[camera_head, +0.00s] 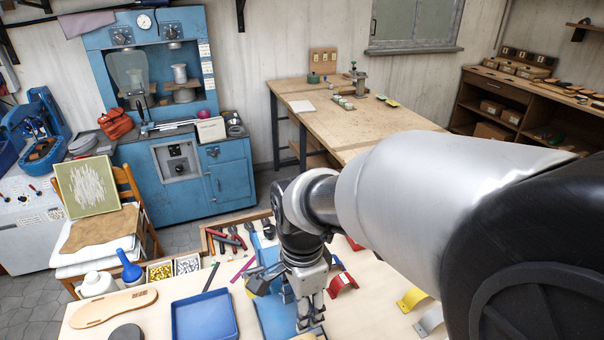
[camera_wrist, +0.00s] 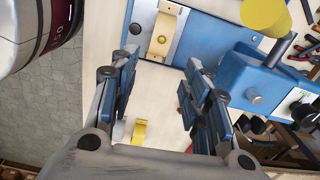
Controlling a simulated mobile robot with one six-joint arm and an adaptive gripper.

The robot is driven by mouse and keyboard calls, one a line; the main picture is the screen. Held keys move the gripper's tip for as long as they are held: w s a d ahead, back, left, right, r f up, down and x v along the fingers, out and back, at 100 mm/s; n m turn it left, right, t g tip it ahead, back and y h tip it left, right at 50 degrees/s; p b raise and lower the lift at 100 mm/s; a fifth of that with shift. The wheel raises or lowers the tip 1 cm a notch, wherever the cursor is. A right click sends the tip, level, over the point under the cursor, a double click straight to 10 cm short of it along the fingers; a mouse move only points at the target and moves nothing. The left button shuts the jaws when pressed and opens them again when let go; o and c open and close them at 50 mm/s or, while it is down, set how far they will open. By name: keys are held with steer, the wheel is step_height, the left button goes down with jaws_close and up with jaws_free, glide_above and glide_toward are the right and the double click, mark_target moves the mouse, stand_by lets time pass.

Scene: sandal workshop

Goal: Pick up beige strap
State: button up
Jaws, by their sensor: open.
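My gripper (camera_head: 310,318) points down over the pale workbench, fingers apart. In the wrist view its two blue-padded fingers (camera_wrist: 162,66) stand wide apart with nothing between them. A beige piece (camera_wrist: 166,30), which looks like the beige strap, lies on a pale plate set in a blue fixture (camera_wrist: 205,38), ahead of the fingertips and apart from them. In the head view I cannot make it out; my gripper and arm cover that part of the bench.
A red strap (camera_head: 342,284), a yellow strap (camera_head: 412,298) and a greyish strap (camera_head: 430,319) lie right of my gripper. A blue tray (camera_head: 204,318), beige sole (camera_head: 114,308) and tool tray (camera_head: 207,242) are left. A yellow-ended blue device (camera_wrist: 250,80) stands close to the fingers.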

steer(key=shift+m, duration=0.3)
step_height(320, 180, down, 12)
steer(key=b, duration=0.3)
steer(key=shift+a+f+b, duration=0.1)
steer(key=shift+a+b, duration=0.05)
steer(key=shift+b, duration=0.15)
steer(key=shift+w+a+f+b, duration=0.15)
steer(key=shift+f+b, duration=0.35)
steer(key=shift+f, duration=0.9)
steer(key=shift+a+f+b, duration=0.2)
steer(key=shift+f+b, duration=0.3)
steer(key=shift+f, duration=0.85)
steer(key=shift+r, duration=0.1)
steer(key=shift+c, duration=0.5)
steer(key=c, duration=0.6)
